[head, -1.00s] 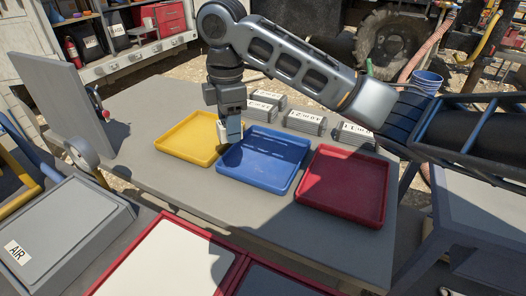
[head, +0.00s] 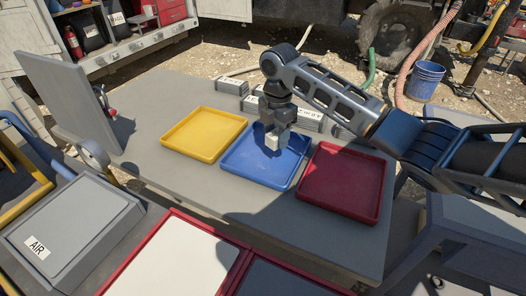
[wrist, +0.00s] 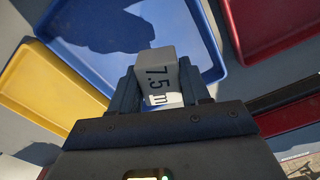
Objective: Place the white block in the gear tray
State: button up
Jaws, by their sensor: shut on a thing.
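My gripper (head: 272,139) is shut on the white block (head: 271,143) and holds it over the blue tray (head: 244,174). In the wrist view the white block (wrist: 158,72) sits between the two fingers and carries dark lettering reading "7.5 m". The blue tray (wrist: 195,30) lies beyond it there. The yellow tray (head: 203,133) is to the left and the red tray (head: 345,183) to the right. All three trays look empty. I see no label telling which is the gear tray. The exact gap between block and tray floor cannot be told.
Grey labelled boxes (head: 309,117) stand along the table's back edge behind the trays, partly hidden by my arm. A grey upright panel (head: 66,98) stands at the table's left. The grey tabletop (head: 175,181) is bare in front of the trays.

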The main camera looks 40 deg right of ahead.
aim_at(262, 163)
jog(key=a, duration=0.1)
jog(key=w+a+f, duration=0.1)
jog(key=a+f, duration=0.1)
jog(key=shift+w+a+f, duration=0.2)
jog(key=shift+w+a, duration=0.05)
jog(key=shift+w, duration=0.15)
jog(key=shift+f+p, duration=0.45)
jog(key=shift+f, duration=1.55)
jog(key=o, duration=1)
jog(key=shift+f, duration=0.1)
jog(key=shift+o, duration=0.2)
notch_tip(262, 163, up, 12)
jog(key=b, duration=0.1)
